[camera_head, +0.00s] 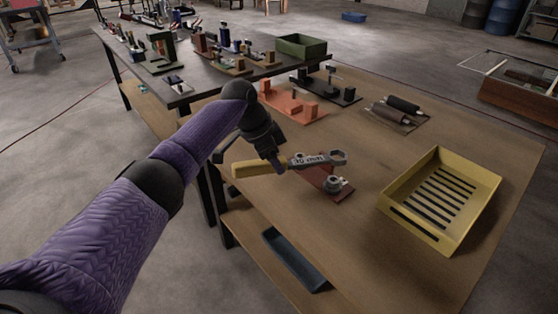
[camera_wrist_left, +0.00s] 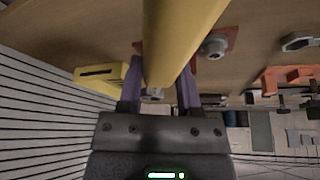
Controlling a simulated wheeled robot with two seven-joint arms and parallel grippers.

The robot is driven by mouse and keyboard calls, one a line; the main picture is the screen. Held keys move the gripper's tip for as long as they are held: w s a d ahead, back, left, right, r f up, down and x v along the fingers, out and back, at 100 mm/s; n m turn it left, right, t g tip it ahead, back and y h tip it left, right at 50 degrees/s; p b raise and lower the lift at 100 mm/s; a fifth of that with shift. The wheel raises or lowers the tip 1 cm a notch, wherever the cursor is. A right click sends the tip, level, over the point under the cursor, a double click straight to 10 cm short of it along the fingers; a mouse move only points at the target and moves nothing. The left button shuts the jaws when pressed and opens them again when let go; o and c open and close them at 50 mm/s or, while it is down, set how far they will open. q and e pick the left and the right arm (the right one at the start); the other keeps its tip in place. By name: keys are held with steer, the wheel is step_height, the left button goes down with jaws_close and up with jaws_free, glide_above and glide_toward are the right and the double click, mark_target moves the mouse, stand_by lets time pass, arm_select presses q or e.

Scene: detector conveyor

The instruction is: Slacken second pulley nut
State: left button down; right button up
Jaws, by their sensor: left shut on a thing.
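My left gripper (camera_head: 278,166) is shut on the yellow handle of a wrench (camera_head: 252,168). The wrench's grey ring head, with "30 mm" on its shank, points right above the table. In the left wrist view the yellow handle (camera_wrist_left: 183,35) runs between the purple fingers (camera_wrist_left: 160,88). A red plate (camera_head: 318,178) with a grey nut (camera_head: 333,184) on it lies just below and in front of the wrench head. The head looks apart from the nut. The plate's nut also shows in the left wrist view (camera_wrist_left: 213,46). My right gripper is out of view.
A yellow slotted tray (camera_head: 476,219) stands at the right of the brown table (camera_head: 385,270). An orange fixture (camera_head: 290,103), a black fixture (camera_head: 330,90) and a roller plate (camera_head: 396,113) lie farther back. A dark table behind holds several fixtures and a green bin (camera_head: 300,47).

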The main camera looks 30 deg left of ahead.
arm_select(q)
steer(key=shift+r+p, duration=0.2)
steer(key=shift+p, duration=0.2)
step_height(320, 180, down, 4)
steer(key=shift+r+b, duration=0.1)
steer(key=shift+b, duration=0.85)
steer(key=shift+f+b, duration=0.35)
steer(key=shift+f, duration=0.4)
steer(key=shift+r, duration=0.2)
steer(key=shift+p, duration=0.35)
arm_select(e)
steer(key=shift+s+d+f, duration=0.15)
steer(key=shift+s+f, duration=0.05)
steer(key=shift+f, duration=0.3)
arm_select(q)
steer(key=shift+f, duration=0.1)
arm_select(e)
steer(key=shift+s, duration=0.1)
